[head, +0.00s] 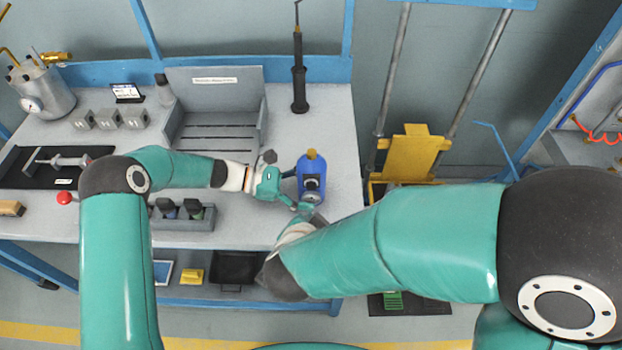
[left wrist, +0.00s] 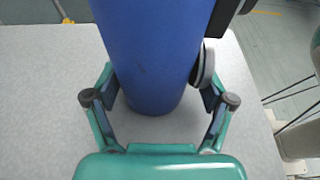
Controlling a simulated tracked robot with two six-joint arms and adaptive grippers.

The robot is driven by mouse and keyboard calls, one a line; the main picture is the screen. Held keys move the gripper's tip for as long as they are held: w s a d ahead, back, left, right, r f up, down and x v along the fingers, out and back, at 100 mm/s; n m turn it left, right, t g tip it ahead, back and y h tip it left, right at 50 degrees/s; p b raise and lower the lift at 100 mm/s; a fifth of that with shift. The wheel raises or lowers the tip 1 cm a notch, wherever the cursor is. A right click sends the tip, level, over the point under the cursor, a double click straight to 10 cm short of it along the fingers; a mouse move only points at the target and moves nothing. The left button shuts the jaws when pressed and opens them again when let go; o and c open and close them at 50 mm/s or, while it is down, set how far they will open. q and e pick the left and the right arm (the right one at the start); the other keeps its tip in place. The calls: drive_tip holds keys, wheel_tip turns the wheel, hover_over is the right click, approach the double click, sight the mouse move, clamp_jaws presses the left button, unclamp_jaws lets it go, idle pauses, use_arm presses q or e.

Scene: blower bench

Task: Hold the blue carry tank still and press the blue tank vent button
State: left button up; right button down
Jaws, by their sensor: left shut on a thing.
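The blue carry tank (head: 311,178) stands upright near the right end of the grey bench, with a yellow cap on top. A dark fitting and a round gauge are on its front. In the left wrist view the tank (left wrist: 153,55) stands between the fingers of my left gripper (left wrist: 158,100). That gripper (head: 291,187) is shut on the tank from the left in the head view. My right arm reaches to just in front of the tank. Its gripper is mostly hidden and its jaws cannot be made out. I cannot pick out the vent button clearly.
A black-handled tool (head: 299,75) stands upright behind the tank. A grey rack with dark items (head: 183,217) lies left of it, near the front edge. A grey slotted fixture (head: 215,120) is at the back. A yellow stand (head: 412,155) is right of the bench.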

idle(0.3)
use_arm(q)
drive_tip(key=o, duration=0.7)
